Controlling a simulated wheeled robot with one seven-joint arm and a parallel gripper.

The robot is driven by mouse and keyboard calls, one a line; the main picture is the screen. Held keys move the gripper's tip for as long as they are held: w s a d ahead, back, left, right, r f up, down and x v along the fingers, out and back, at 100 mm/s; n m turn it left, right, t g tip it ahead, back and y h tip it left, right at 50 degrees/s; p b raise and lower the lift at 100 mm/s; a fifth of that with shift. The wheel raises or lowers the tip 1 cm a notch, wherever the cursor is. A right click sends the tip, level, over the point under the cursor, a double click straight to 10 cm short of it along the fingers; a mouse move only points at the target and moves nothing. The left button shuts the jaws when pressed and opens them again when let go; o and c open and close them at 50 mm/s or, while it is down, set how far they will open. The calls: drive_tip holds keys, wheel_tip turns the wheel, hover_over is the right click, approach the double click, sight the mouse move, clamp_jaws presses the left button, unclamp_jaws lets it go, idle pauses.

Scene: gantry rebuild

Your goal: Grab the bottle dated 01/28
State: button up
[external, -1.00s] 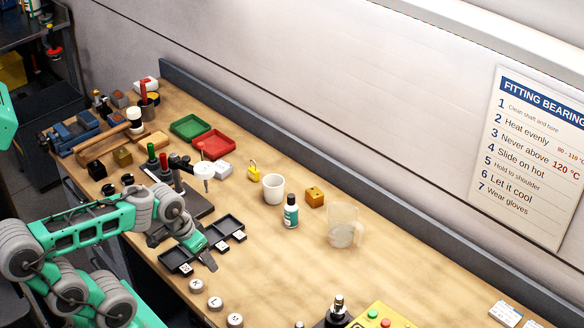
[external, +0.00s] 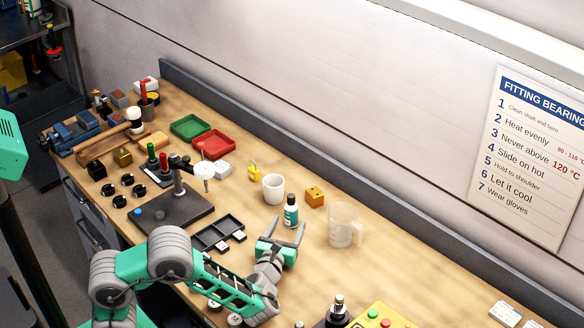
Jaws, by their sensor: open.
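A white cup (external: 273,188) stands behind the bottle on the left. A small orange block (external: 315,196) and a clear jug (external: 343,226) are on its right. A dark divided tray (external: 214,235) lies left of my gripper. The bench right of the jug is mostly clear.

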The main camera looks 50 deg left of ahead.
sight(289, 214)
drive_tip(key=x, duration=0.4)
drive_tip(key=a+x, duration=0.1)
drive_tip(key=x, duration=0.2)
drive_tip(key=shift+s+r+p, duration=0.15)
drive_tip(key=shift+s+p, duration=0.05)
drive_tip(key=shift+p, duration=0.2)
clamp_jaws()
